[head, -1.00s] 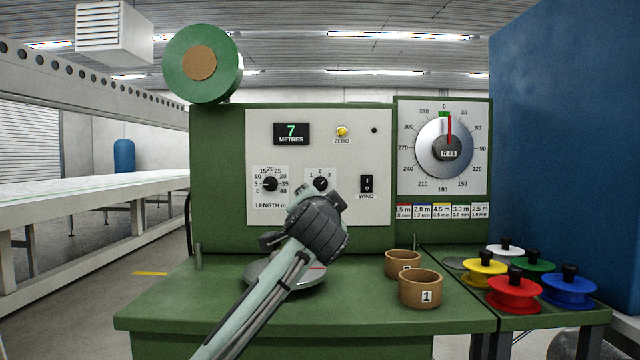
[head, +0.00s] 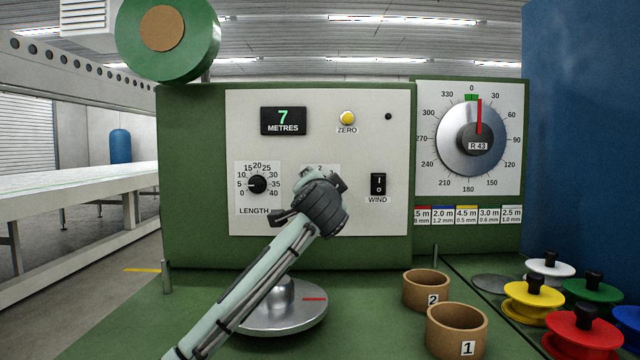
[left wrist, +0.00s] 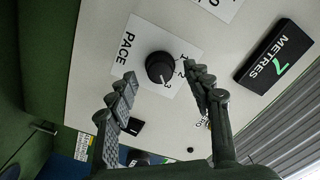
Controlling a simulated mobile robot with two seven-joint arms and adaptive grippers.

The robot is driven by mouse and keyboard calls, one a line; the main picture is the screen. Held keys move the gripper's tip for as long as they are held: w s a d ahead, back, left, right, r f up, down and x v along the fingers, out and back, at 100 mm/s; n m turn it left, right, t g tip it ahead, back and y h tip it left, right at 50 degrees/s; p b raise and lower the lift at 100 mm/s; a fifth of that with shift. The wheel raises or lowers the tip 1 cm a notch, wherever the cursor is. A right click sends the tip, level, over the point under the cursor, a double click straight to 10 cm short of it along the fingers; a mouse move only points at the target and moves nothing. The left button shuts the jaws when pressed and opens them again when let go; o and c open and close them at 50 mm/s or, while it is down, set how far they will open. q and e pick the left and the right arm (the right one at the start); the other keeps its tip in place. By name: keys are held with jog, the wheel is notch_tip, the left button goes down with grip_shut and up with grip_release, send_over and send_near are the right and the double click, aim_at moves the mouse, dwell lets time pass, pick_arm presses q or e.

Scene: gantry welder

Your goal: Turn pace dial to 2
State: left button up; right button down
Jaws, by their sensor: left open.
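The pace dial (left wrist: 160,68), a round black knob on a white plate marked PACE with 1, 2 and 3, is in the left wrist view. A pale mark on it seems to face the 3 side, but it is too small to be sure. In the head view the knob is hidden behind my left gripper (head: 318,187); only the top of its plate (head: 320,168) shows. My left gripper is open and empty. In the left wrist view its fingers (left wrist: 160,76) are spread on either side of the knob, with no contact visible. My right gripper is out of view.
The length knob (head: 257,184) is left of my gripper and the wind switch (head: 378,185) right of it. Above are the display (head: 283,121) and yellow zero button (head: 347,118). Below are a metal disc (head: 300,318), two brown cups (head: 456,335) and several coloured spools (head: 533,296).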

pick_arm(q)
jog(key=shift+w, duration=1.15)
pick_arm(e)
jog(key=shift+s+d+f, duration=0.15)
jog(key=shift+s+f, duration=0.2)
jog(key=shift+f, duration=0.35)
pick_arm(q)
jog(key=shift+c, duration=0.3)
jog(key=c, duration=1.1)
jog(key=shift+n+b, duration=0.5)
jog(key=shift+n, duration=3.8)
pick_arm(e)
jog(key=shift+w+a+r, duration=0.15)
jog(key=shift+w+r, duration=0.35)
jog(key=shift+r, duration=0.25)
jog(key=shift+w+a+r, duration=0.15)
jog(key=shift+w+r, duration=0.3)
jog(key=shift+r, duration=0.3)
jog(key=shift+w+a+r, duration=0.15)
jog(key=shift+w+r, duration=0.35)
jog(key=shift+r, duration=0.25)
